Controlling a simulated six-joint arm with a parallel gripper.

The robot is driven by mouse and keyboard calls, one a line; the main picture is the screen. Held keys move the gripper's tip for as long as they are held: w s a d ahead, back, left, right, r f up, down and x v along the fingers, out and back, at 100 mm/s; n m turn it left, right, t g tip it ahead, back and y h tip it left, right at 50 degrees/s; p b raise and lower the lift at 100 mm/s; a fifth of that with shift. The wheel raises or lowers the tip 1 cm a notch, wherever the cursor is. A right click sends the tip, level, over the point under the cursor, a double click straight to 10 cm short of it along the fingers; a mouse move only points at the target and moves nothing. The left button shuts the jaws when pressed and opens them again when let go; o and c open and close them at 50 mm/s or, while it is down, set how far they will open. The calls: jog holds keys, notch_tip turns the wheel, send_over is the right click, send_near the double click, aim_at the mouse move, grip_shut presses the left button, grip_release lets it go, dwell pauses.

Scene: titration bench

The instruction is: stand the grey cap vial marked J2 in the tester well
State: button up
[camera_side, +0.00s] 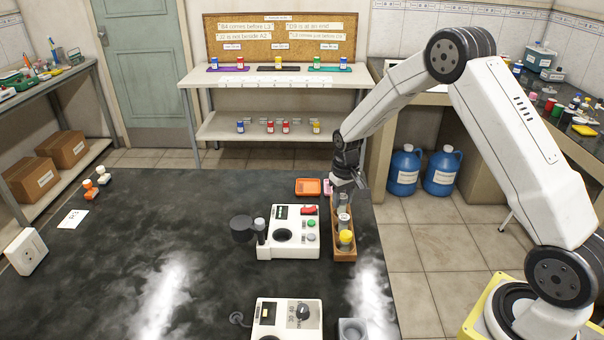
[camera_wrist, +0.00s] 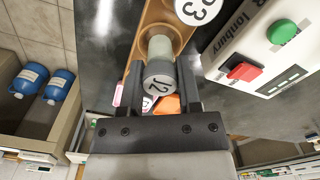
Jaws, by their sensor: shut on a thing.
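The vial with the grey cap marked J2 (camera_wrist: 158,84) is between the fingers of my gripper (camera_wrist: 161,88), which is shut on it. In the side view my gripper (camera_side: 346,188) is at the far end of the wooden rack (camera_side: 344,256). The vial's glass runs down toward the rack; I cannot tell whether its base is clear of it. The white tester (camera_side: 272,251) stands left of the rack, with a dark round well (camera_side: 283,235) in its top. The well looks empty. A black round lid (camera_side: 242,229) is at the tester's left side, off the well.
A yellow-capped vial (camera_side: 346,237) and a grey-capped one stand in the rack. The tester's red (camera_wrist: 243,72) and green (camera_wrist: 282,32) buttons lie beside the rack. An orange tray (camera_side: 308,187) lies behind. A second white device (camera_side: 287,320) stands in front.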

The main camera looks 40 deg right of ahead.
aim_at(343, 196)
jog(key=shift+r, duration=2.85)
jog(key=shift+w+a, duration=0.15)
jog(key=shift+a, duration=0.35)
jog(key=w+a+n, duration=0.1)
jog(key=a, duration=0.7)
jog(key=w+a+r+n, duration=0.1)
jog(key=a+n, duration=0.1)
jog(key=a, duration=0.7)
jog(key=shift+w+a+r+n, duration=0.2)
jog(key=shift+w+r+n, duration=0.1)
jog(key=shift+w, duration=0.1)
jog(key=shift+f, duration=0.2)
jog(key=shift+f, duration=1.95)
jog(key=shift+f, duration=1.6)
